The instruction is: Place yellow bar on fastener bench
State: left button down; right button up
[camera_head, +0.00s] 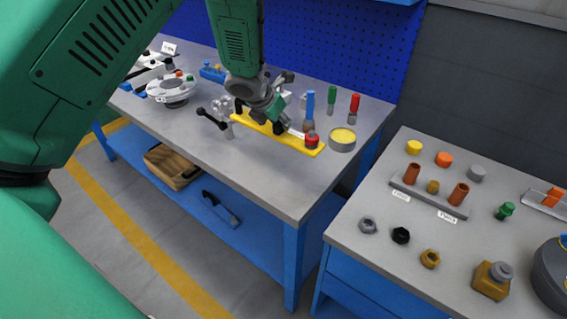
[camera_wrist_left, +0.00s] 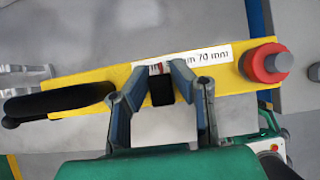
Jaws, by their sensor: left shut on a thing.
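The yellow bar (camera_head: 261,127) is a long flat piece over the left bench, with a dark handle at one end and a red knob with a grey top at the other. My left gripper (camera_head: 272,115) is shut on the bar near its middle. In the left wrist view the fingers (camera_wrist_left: 162,97) close at a dark piece on the bar (camera_wrist_left: 90,76), beside a white printed label. I cannot tell whether the bar touches the bench top. The bench with nuts and other fasteners (camera_head: 350,262) stands at the right. My right gripper is not in view.
The left bench (camera_head: 290,190) also holds a yellow-topped round tin (camera_head: 342,140), upright blue and red tools and a round white fixture (camera_head: 172,88). On the right bench are a peg holder (camera_head: 428,196), several nuts and a brown block (camera_head: 492,281). A gap separates the benches.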

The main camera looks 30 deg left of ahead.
pick_arm(q)
jog(key=shift+a+f+b, duration=0.2)
jog(key=shift+f+b, duration=0.2)
jog(key=shift+b, duration=0.3)
jog(key=f, duration=0.1)
jog(key=d+f+b, duration=0.1)
jog(key=f, duration=0.1)
jog(key=f+b, duration=0.1)
jog(key=f, duration=0.1)
jog(key=shift+d+f, duration=0.15)
jog(key=shift+d, duration=0.25)
jog(key=f, duration=0.2)
jog(key=a+f, duration=0.1)
jog(key=f, duration=0.1)
jog(key=shift+a+b, duration=0.1)
jog(key=shift+b, duration=0.3)
jog(key=shift+a+f, duration=0.1)
jog(key=shift+f, duration=0.05)
jog(key=shift+d, duration=0.5)
jog(key=c, duration=1.4)
grip_release()
